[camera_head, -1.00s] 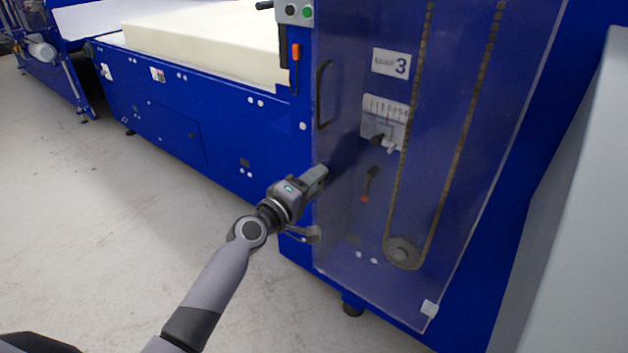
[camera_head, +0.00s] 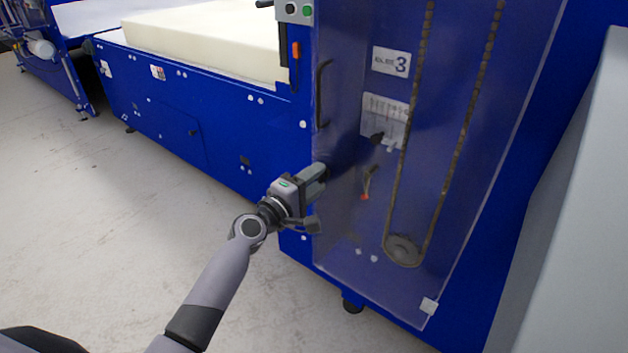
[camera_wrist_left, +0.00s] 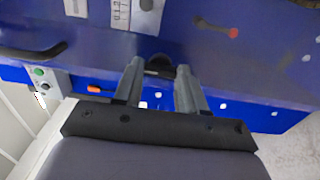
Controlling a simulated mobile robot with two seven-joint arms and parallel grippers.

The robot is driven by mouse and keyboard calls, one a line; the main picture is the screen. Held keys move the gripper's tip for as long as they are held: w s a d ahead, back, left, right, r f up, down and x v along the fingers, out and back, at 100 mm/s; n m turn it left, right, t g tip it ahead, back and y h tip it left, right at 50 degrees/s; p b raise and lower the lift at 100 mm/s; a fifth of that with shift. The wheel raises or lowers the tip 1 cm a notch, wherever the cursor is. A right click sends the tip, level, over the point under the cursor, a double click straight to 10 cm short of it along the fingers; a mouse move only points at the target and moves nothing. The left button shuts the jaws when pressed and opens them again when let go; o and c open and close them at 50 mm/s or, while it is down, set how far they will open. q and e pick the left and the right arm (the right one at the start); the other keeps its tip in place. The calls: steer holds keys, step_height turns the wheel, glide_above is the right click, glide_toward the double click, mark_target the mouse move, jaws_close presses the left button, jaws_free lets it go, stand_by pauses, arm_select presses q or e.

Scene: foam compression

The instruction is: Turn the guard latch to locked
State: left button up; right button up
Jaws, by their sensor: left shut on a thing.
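My left gripper (camera_head: 318,178) is at the left edge of the clear guard (camera_head: 345,225) on the blue machine, below the guard's black handle (camera_head: 322,95). In the left wrist view its two fingers (camera_wrist_left: 159,76) stand on either side of a small black part (camera_wrist_left: 159,62), which I take to be the guard latch, and are shut on it. The gripper hides the latch in the head view. I cannot read any locked or unlocked mark. My right gripper is not in view.
Behind the guard are a chain on a sprocket (camera_head: 403,250), a scale plate (camera_head: 384,115) and a red-tipped lever (camera_head: 368,184). A cream foam block (camera_head: 200,40) lies on the machine bed at the left. The floor (camera_head: 110,210) at left is clear.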

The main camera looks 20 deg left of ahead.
arm_select(q)
steer(key=o, duration=1.1)
steer(key=shift+c, duration=0.2)
steer(key=v, duration=0.7)
steer(key=shift+p, duration=0.3)
steer(key=shift+s, duration=0.1)
steer(key=s+f+m+g+y+p, duration=0.1)
steer(key=s+f+m, duration=0.3)
steer(key=s, duration=0.4)
steer(key=s+f+m+g+y+p, duration=0.1)
steer(key=s+f+m+g+p, duration=0.1)
steer(key=s+f+m, duration=0.3)
steer(key=s+f+m+g+y+p, duration=0.2)
steer(key=s+f+m, duration=0.3)
steer(key=s, duration=0.7)
steer(key=m+g, duration=0.1)
steer(key=m, duration=0.1)
steer(key=shift+s+d+f+m+g+p, duration=0.2)
steer(key=shift+s+f+m+g+p, duration=0.05)
steer(key=shift+s+m+g+p, duration=0.1)
